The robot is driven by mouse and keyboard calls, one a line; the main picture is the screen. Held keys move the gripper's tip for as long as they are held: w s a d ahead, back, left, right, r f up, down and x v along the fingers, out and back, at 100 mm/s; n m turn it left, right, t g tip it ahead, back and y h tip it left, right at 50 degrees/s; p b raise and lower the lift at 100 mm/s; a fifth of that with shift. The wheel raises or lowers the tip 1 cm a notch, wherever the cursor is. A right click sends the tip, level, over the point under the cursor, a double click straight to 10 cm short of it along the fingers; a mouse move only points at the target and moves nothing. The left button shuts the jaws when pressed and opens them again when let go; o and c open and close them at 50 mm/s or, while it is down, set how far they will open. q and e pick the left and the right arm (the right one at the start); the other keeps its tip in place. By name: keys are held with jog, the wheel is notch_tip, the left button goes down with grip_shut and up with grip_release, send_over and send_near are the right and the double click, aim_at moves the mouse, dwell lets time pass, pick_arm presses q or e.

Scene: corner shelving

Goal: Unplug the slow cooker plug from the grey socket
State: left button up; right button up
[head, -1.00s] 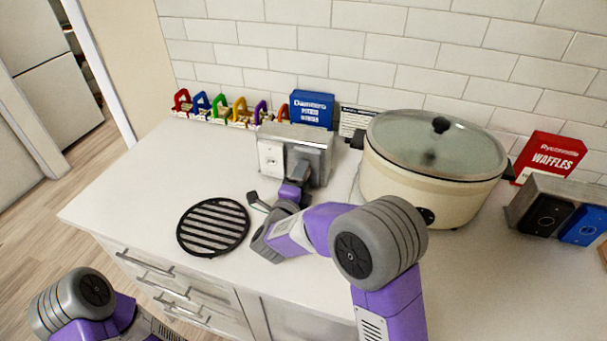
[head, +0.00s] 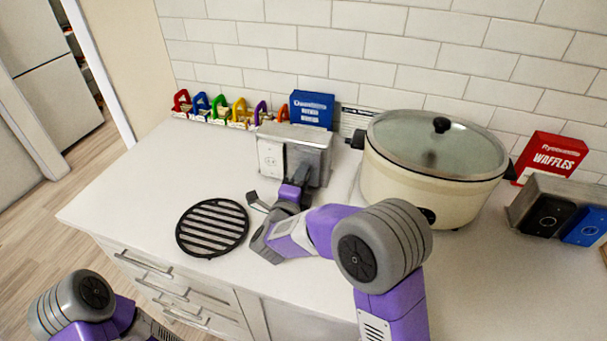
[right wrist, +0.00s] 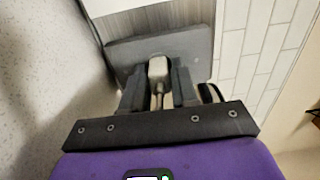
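The grey socket (right wrist: 196,50) is a dark grey plate on a metal-sided box (head: 314,136). In the head view my right gripper (head: 291,166) covers most of it. In the right wrist view a pale plug (right wrist: 158,70) sits at the plate, and its cord runs back between the fingers. The right gripper (right wrist: 160,90) has one dark finger close along each side of the plug and appears shut on it. The slow cooker (head: 432,180) is cream with a glass lid and stands right of the box. My left gripper is out of view; only its arm shows.
A white socket plate (head: 270,157) is beside the grey one. A black round grill rack (head: 212,227) lies to the left. Waffle box (head: 551,157), black socket (head: 545,216) and blue socket (head: 584,226) are at right. The left counter (head: 150,190) is clear.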

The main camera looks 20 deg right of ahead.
grip_shut()
jog(key=shift+s+a, duration=0.1)
jog(key=shift+s+a+f, duration=0.1)
jog(key=shift+b+v, duration=1.15)
jog(key=shift+v, duration=1.6)
notch_tip(320, 180, up, 8)
jog(key=p, duration=0.7)
jog(key=shift+p, duration=0.35)
